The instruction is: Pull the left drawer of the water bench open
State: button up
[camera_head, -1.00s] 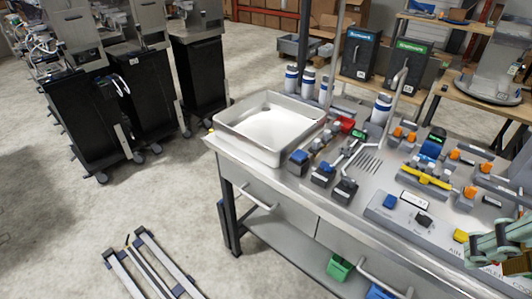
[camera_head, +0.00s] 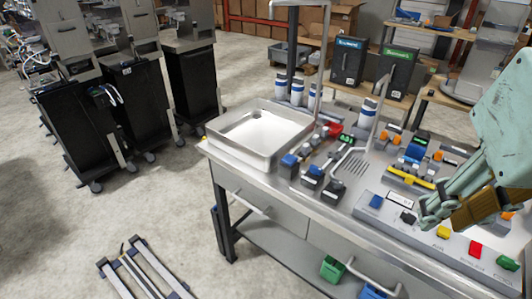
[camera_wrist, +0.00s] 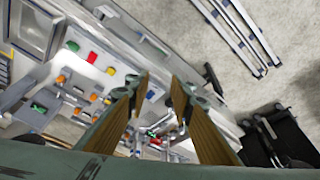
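The water bench (camera_head: 345,217) has a grey metal top and stands right of centre in the head view. Its left drawer (camera_head: 285,214) is a grey front under the sink end, flush with the bench and looking shut. A pale bar handle (camera_head: 247,205) runs across that drawer. My gripper (camera_head: 447,212) is over the right part of the bench, well to the right of the left drawer and apart from its handle. In the wrist view my gripper (camera_wrist: 160,80) has its two tan fingers apart with nothing between them. I cannot make out the left drawer's handle there.
A sink basin (camera_head: 256,142), blue, red, green and yellow dispensers and taps crowd the bench top. A second handle (camera_head: 370,278) is on the right drawer. Green (camera_head: 333,268) and blue bins sit below.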

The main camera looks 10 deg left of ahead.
jog(key=w+a+n+p, duration=0.25)
jog(key=w+a, duration=0.35)
jog(key=w, duration=0.3)
jog(key=w+a+n+g+p, duration=0.1)
jog(key=w+a+p, duration=0.2)
jog(key=w+a, duration=0.5)
jog(key=w+a+n+p, duration=0.2)
jog(key=w+a+p, duration=0.1)
jog(key=w, duration=0.8)
jog(key=n+h+b, duration=0.1)
jog(key=n+b, duration=0.1)
jog(key=n, duration=0.4)
send_over(248, 205)
jog(key=s, duration=0.2)
notch_tip(248, 205, down, 24)
jog(key=shift+s+a+f+g, duration=0.25)
jog(key=shift+a+f+g, duration=0.15)
jog(key=shift+a+f, duration=0.3)
jog(key=shift+w+d+f+b, duration=0.2)
jog(key=shift+w+f+b, duration=0.2)
jog(key=shift+f, duration=1.85)
jog(key=shift+w+d+f+b, duration=0.25)
jog(key=shift+w+f+b, duration=0.2)
jog(key=shift+f, duration=1.8)
jog(key=shift+w+d+f+b, duration=0.2)
jog(key=shift+w+f+b, duration=0.2)
jog(key=shift+f, duration=1.85)
jog(key=shift+c, duration=0.7)
grip_shut()
